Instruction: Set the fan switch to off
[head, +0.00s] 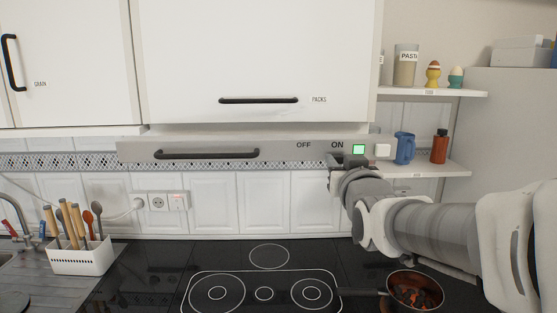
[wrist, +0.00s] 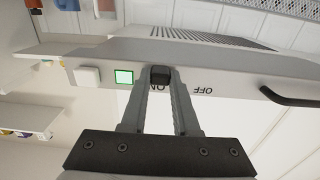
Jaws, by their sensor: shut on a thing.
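The fan switch, a small dark slider knob (wrist: 159,75), sits on the front of the grey range hood (head: 200,149) beneath the ON label (head: 337,145). The OFF label (head: 303,145) is to its left in the head view; the wrist view shows the panel upside down, with OFF (wrist: 202,90) on the right. My gripper (wrist: 160,82) is shut on the knob, one finger on each side. In the head view my gripper (head: 336,162) reaches the panel from the right and mostly hides the knob. A green square light (head: 359,149) is lit beside ON.
A white button (head: 382,150) is right of the light. A dark handle (head: 207,154) is on the hood's left. Below are the black cooktop (head: 150,272) and a pan (head: 414,290) under my arm. Shelves with a blue jug (head: 404,148) and red bottle (head: 439,147) stand right.

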